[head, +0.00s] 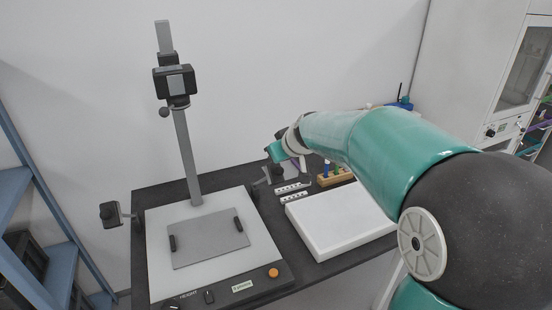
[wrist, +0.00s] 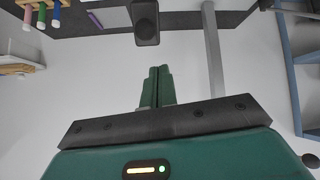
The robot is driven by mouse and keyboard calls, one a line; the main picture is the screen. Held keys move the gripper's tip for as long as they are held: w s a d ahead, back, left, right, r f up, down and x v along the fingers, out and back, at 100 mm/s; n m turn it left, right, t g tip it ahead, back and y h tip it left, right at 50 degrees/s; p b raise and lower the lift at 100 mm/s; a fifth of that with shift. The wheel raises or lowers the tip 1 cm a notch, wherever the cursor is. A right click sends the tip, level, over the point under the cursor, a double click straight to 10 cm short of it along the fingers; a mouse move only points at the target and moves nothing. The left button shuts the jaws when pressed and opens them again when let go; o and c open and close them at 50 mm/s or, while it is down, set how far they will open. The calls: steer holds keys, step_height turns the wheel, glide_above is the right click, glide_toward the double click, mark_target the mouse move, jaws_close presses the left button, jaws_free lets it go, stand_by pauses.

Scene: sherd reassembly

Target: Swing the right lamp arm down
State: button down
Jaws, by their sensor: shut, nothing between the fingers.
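The copy stand has a pale base (head: 165,260), a grey upright column (head: 186,150) and a black camera head (head: 174,82). The right lamp (head: 277,173) is a small dark head beside the base's right edge, close below my gripper (head: 275,150), partly hidden by my arm. In the wrist view the black lamp head (wrist: 145,24) is just beyond my gripper's fingertips (wrist: 158,70), with a visible gap in the picture. The teal fingers are together and empty. The left lamp (head: 110,214) stands out from the base's left side.
A white slab (head: 340,222) lies on the dark table (head: 140,265) at right. Behind it is a wooden rack (head: 335,177) with coloured tubes. The column also shows in the wrist view (wrist: 212,50). A blue shelf (head: 20,200) stands at far left.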

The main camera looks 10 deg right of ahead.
steer(key=s+f+m+g+h, duration=0.1)
steer(key=s+m+g+h, duration=0.1)
steer(key=s, duration=3.1)
steer(key=m+g, duration=0.1)
steer(key=m, duration=0.1)
steer(key=shift+s+m+h, duration=0.25)
steer(key=shift+m+h, duration=0.05)
steer(key=shift+m, duration=0.1)
steer(key=shift+f, duration=0.1)
